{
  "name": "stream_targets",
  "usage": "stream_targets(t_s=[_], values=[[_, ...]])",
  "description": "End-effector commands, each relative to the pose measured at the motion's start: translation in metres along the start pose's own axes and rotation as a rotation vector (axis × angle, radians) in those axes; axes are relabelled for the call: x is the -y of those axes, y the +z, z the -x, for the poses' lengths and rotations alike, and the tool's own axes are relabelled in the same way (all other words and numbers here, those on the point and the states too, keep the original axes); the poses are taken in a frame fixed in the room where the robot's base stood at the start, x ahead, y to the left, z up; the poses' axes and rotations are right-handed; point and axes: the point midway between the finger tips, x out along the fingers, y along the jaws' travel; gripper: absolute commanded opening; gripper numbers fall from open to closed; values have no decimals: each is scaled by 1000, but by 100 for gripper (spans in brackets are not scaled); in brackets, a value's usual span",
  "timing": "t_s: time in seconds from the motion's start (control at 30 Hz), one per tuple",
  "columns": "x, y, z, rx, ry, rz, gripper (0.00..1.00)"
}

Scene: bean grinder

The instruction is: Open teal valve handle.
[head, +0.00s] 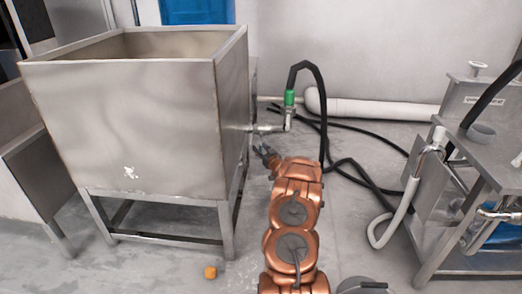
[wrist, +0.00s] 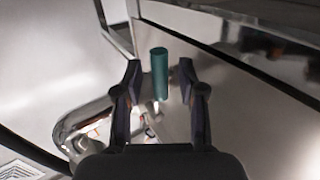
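The teal valve handle (wrist: 159,62) shows in the wrist view as a short upright teal cylinder with a thin metal stem below it. My gripper (wrist: 160,72) is open, with one dark finger on each side of the handle and a visible gap on both sides. Whether the handle is within finger depth, I cannot tell. In the head view my gripper (head: 263,150) is just below the metal valve pipe (head: 264,128) on the right side of the steel tank (head: 125,115). The teal handle is not clearly visible there.
A green hose fitting (head: 289,98) with a black hose (head: 318,80) rises from the pipe's end. Black cables and a white pipe (head: 370,108) run behind. A steel machine (head: 480,150) stands at right.

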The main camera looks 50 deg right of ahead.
Motion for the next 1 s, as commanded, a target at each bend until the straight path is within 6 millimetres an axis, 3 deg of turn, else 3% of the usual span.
stream_targets(t_s=[0.1,0.5,1.0], values=[[0,0,0,0,0,0,40],[0,-1,0,-1,-1,1,0],[0,-1,0,-1,-1,1,0]])
